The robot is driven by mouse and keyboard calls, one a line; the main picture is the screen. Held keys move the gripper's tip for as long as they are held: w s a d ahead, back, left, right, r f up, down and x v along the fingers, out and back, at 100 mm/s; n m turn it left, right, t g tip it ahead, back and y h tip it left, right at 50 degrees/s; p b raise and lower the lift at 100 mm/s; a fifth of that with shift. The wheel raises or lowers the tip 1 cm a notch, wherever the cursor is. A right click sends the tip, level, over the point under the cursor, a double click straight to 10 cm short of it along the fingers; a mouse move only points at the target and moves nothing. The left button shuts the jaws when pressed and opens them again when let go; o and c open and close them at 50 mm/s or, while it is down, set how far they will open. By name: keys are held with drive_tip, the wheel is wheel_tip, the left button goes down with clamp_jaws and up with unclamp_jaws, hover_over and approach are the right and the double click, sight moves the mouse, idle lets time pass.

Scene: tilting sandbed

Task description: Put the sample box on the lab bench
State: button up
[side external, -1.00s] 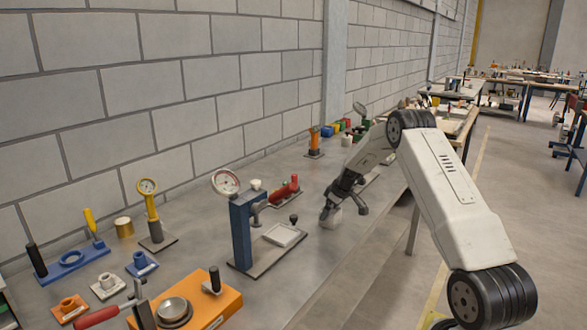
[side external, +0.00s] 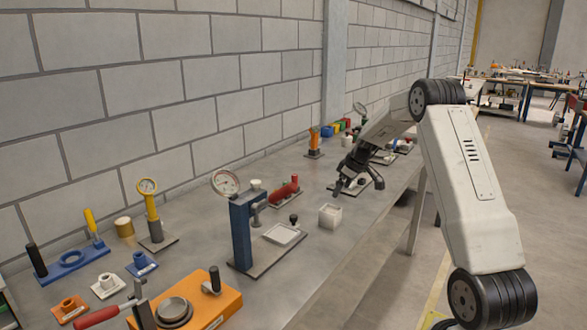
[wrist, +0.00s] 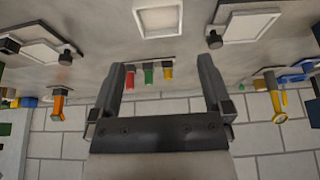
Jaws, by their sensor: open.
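The sample box, a small white open-topped box (side external: 330,216), stands upright on the grey lab bench (side external: 205,225), near its front edge. In the wrist view the white box (wrist: 158,18) is at the top middle, beyond the fingertips. My gripper (side external: 352,190) is open and empty, above and behind the box in the side view and apart from it. In the wrist view my gripper (wrist: 165,68) shows its two fingers spread wide with nothing between them.
A blue stand with a gauge (side external: 241,225) and a white tray (side external: 284,235) on its base are left of the box. An orange fixture (side external: 200,305) is at the front left. A red-handled tool (side external: 286,190) lies behind. The bench's front strip is mostly clear.

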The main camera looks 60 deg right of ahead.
idle(0.5)
drive_tip(key=w+a, duration=0.1)
drive_tip(key=a, duration=1.2)
drive_tip(key=s+a+f+g, duration=0.1)
drive_tip(key=s+a, duration=0.6)
drive_tip(key=a, duration=0.6)
drive_tip(key=s+a+f, duration=0.1)
drive_tip(key=s+a, duration=0.7)
drive_tip(key=a, duration=0.5)
drive_tip(key=shift+g, duration=0.4)
